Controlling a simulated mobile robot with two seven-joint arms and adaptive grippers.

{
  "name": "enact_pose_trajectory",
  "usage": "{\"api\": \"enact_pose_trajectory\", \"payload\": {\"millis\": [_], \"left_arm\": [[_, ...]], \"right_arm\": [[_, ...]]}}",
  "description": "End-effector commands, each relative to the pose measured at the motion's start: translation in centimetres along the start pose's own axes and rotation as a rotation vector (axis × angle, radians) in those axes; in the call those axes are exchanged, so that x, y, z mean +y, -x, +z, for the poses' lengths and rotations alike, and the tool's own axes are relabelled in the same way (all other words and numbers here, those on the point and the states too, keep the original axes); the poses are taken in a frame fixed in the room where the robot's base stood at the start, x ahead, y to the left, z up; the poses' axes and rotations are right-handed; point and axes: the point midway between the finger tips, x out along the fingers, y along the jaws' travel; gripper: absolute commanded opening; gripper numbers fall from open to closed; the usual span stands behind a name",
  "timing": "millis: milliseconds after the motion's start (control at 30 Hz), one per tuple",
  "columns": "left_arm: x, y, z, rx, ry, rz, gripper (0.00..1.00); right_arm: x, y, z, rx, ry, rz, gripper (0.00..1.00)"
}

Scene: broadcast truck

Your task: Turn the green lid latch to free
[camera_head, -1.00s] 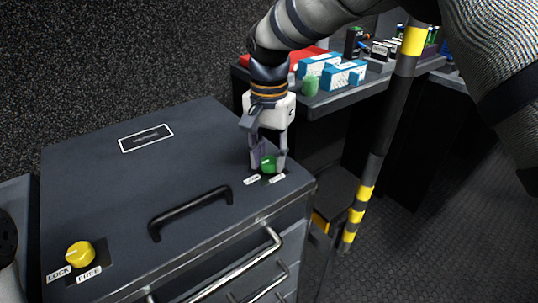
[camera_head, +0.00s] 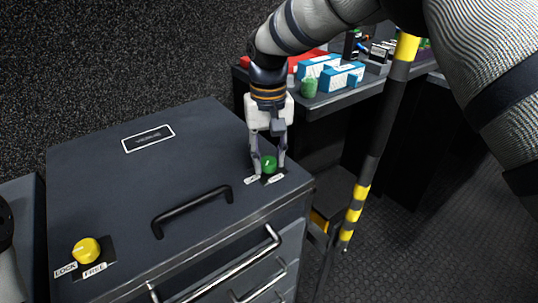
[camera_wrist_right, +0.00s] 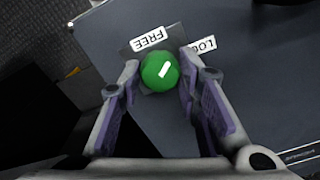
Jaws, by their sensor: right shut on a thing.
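The green lid latch (camera_head: 269,163) is a round knob near the right front corner of the dark case lid (camera_head: 165,170). In the right wrist view the green latch (camera_wrist_right: 160,72) carries a short white mark that points between the FREE label (camera_wrist_right: 147,39) and the LOCK label (camera_wrist_right: 205,46). My right gripper (camera_head: 268,166) reaches down from above, its fingers on either side of the latch and shut on it. In the right wrist view my right gripper (camera_wrist_right: 159,73) has one finger on each side of the knob. My left gripper is not in view.
A yellow latch (camera_head: 86,250) with LOCK and FREE labels sits at the lid's front left. A black handle (camera_head: 191,210) stands up between the latches. A yellow-banded post (camera_head: 356,203) is at the right. A bench (camera_head: 335,101) with blue-and-white boxes stands behind.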

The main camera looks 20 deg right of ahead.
Motion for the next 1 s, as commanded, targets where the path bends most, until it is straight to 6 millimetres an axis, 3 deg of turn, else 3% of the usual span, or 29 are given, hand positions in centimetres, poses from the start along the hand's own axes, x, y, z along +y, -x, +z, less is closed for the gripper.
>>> {"api": "enact_pose_trajectory", "payload": {"millis": [600,1000], "left_arm": [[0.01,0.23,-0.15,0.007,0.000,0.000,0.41],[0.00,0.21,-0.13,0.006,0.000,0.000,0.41]], "right_arm": [[0.01,-0.08,0.02,-0.002,0.549,-0.001,0.03],[-0.01,-0.11,0.05,-0.003,0.750,-0.002,0.03]]}}
